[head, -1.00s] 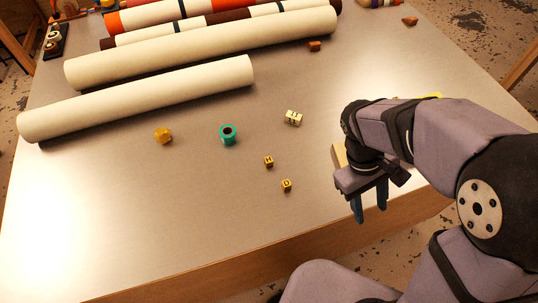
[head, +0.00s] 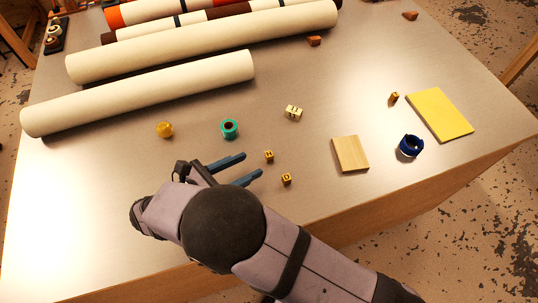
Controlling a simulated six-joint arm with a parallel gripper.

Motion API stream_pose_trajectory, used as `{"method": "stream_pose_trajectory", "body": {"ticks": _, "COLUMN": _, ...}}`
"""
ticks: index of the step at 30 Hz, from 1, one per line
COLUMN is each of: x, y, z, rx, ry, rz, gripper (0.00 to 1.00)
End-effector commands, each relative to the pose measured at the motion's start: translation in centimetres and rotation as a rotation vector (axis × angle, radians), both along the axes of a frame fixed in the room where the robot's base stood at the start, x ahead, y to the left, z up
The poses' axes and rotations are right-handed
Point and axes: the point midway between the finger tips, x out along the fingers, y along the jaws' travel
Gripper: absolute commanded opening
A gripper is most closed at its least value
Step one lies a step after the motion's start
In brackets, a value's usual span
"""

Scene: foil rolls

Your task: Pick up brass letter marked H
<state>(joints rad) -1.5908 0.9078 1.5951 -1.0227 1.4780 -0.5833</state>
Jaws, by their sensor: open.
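The brass letter marked H (head: 269,156) is a small brass-coloured block standing on the table in the head view. A similar block marked D (head: 287,179) stands just below and right of it. My gripper (head: 252,166) is open, its two blue fingers pointing right. The fingertips are close to the left of the H block, with the H near the upper finger and the D right of the lower one. I cannot tell the fingers' height above the table or whether they touch anything.
A teal ring-shaped spool (head: 229,128) stands above my gripper, and a yellow lump (head: 165,130) is further left. A cream block (head: 293,112) lies above the H. A wooden block (head: 350,154), blue tape roll (head: 411,145) and yellow pad (head: 440,114) lie right. Long rolls (head: 140,95) fill the back.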

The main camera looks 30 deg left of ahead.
Motion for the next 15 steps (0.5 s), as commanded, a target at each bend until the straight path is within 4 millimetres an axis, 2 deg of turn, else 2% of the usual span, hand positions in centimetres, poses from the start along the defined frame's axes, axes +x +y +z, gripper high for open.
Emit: {"method": "stream_pose_trajectory", "body": {"ticks": 15, "x": 1.8, "y": -0.7, "z": -0.8, "rx": -0.002, "ry": -0.001, "rz": 0.005, "gripper": 0.41}}
